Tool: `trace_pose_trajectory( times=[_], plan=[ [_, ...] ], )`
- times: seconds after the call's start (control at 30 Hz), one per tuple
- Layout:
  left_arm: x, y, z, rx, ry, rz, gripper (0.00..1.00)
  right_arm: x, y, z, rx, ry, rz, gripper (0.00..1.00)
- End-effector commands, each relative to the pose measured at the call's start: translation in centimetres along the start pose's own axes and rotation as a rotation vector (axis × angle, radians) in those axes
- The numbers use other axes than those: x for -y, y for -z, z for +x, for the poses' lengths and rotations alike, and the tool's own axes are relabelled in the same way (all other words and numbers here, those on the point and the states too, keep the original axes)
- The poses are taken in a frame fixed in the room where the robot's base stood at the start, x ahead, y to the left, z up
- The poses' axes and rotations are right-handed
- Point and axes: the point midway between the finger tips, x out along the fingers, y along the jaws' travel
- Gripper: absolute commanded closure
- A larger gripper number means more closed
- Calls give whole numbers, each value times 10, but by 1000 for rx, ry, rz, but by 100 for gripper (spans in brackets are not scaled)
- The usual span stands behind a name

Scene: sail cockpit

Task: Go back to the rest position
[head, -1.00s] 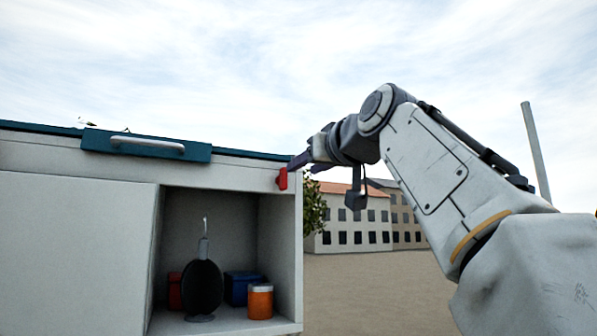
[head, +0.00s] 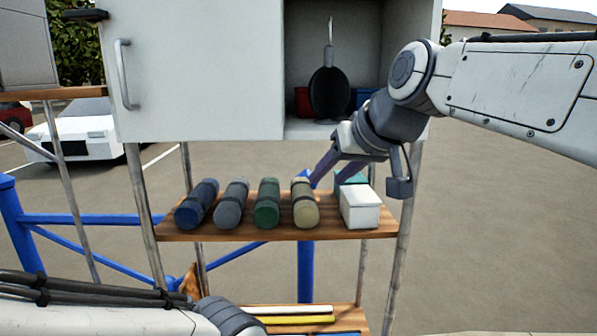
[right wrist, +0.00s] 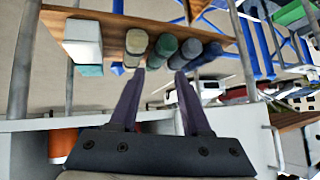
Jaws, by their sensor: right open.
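My right gripper (head: 330,170) is in front of the cabinet's lower right edge in the head view, pointing down and left above the right part of the wooden shelf. In the right wrist view its two dark fingers (right wrist: 158,95) stand apart with nothing between them. My left arm enters at the lower left of the head view; its gripper is not visible there.
A wooden shelf (head: 215,235) holds several rolls, among them a green roll (head: 267,203), and a white box (head: 360,207). Above is a white cabinet (head: 200,75) with an open compartment holding a black pan-like object (head: 329,92). Metal posts (head: 143,215) flank the shelf.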

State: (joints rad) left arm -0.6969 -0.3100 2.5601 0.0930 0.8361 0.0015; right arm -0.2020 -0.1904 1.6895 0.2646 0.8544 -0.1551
Motion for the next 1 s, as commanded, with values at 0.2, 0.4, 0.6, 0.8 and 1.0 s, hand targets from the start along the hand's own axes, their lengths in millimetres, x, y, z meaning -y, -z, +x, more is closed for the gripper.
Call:
trace_pose_trajectory(
  times=[0.2, 0.4, 0.6, 0.8, 1.0],
  plan=[
    [1, -1, 11, 0, 0, 0, 50, 47, -159, 54, 326, 64, -93, 52],
    [1, -1, 19, 0, 0, 0, 50, 59, -301, 60, 594, 76, -210, 52],
    [2, -1, 22, 0, 0, 1, 50, 50, -385, 47, 753, 63, -299, 52],
    [2, -1, 23, 0, 0, 1, 50, 46, -404, 43, 791, 57, -320, 52],
    [2, -1, 23, 0, 0, 0, 50, 46, -403, 43, 789, 57, -318, 52]
  ],
)
